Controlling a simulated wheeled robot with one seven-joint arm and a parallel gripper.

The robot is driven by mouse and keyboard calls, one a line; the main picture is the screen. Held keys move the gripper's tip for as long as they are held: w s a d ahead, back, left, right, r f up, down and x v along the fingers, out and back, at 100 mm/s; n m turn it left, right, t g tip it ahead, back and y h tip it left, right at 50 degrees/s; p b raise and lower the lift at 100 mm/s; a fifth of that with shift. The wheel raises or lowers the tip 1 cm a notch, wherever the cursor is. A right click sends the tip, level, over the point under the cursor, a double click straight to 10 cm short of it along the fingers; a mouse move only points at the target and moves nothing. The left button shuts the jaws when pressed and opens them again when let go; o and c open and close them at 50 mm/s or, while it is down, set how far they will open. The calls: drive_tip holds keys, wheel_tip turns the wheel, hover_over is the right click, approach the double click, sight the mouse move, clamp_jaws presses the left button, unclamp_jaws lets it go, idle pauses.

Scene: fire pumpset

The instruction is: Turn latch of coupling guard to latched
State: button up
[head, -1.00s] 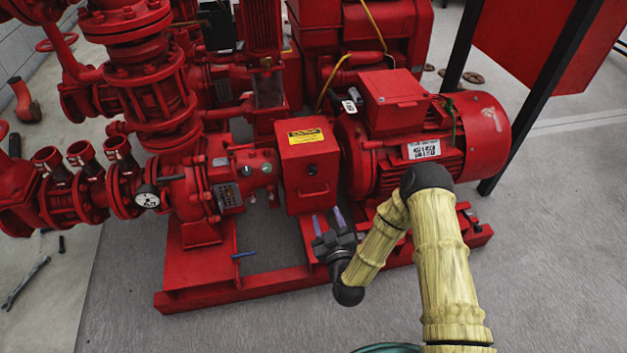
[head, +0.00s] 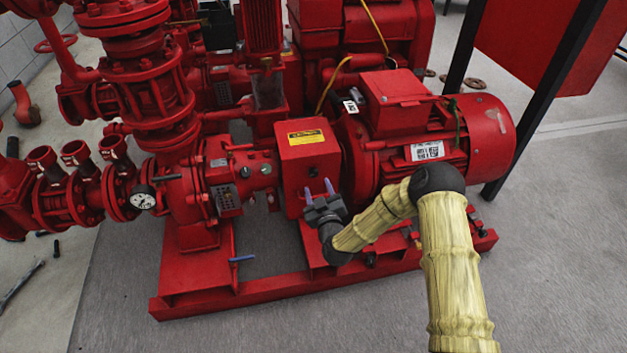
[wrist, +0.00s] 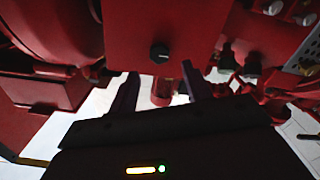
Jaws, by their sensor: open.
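The coupling guard (head: 306,150) is a red box with a yellow label on its top, between the pump and the motor. It also fills the upper middle of the wrist view (wrist: 150,20). A small black round knob, which looks like the latch (head: 313,172), sits on its front face and shows in the wrist view (wrist: 159,53). Its turned position is too small to read. My gripper (head: 318,187) is open and empty, just in front of the guard's lower front. In the wrist view its fingers (wrist: 161,72) lie either side of the knob's line, apart from it. My gripper hides the guard's lower front.
The red motor (head: 430,145) is right of the guard, and the pump (head: 185,195) with a gauge (head: 143,197) is left. The red base frame (head: 225,292) runs below. The grey floor in front is clear.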

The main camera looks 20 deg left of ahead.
sight(313, 174)
drive_tip(key=b+x, duration=0.1)
drive_tip(key=x, duration=0.5)
drive_tip(key=shift+b, duration=0.4)
drive_tip(key=c, duration=0.9)
drive_tip(key=shift+s, duration=0.1)
drive_tip(key=shift+c, duration=0.5)
drive_tip(key=shift+a, duration=0.1)
